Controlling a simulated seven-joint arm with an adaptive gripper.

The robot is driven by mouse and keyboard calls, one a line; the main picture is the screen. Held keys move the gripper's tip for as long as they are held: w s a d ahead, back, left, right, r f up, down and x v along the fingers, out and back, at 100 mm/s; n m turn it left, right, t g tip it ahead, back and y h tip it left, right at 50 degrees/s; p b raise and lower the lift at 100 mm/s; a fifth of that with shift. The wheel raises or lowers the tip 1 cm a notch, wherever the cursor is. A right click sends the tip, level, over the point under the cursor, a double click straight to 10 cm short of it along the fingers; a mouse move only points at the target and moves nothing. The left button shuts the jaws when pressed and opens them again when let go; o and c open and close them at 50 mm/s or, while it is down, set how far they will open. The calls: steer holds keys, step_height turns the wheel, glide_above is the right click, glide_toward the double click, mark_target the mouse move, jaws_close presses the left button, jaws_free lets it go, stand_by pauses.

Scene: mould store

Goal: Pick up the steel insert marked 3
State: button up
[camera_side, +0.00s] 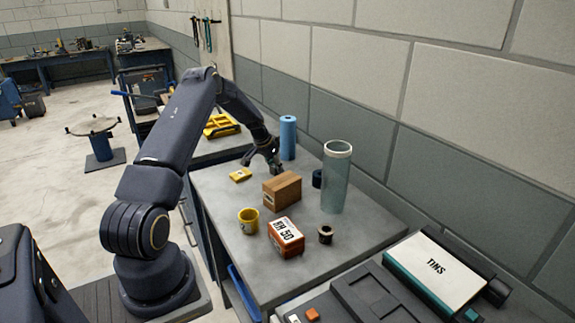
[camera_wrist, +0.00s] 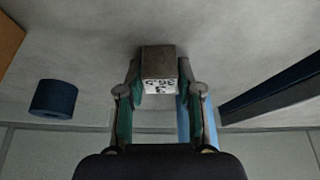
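The steel insert (camera_wrist: 159,64) is a small grey block with a white label on its near side, in the middle of the wrist view. The label's print is upside down and includes a 3. My gripper (camera_wrist: 160,70) has one finger on each side of the block, with what look like narrow gaps between the fingertips and the block. In the side view my gripper (camera_side: 264,163) points down low over the back of the bench, behind a brown wooden block (camera_side: 282,189). The insert cannot be made out in the side view.
A dark blue cylinder (camera_wrist: 53,98) shows in the wrist view.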

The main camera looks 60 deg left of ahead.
jaws_close()
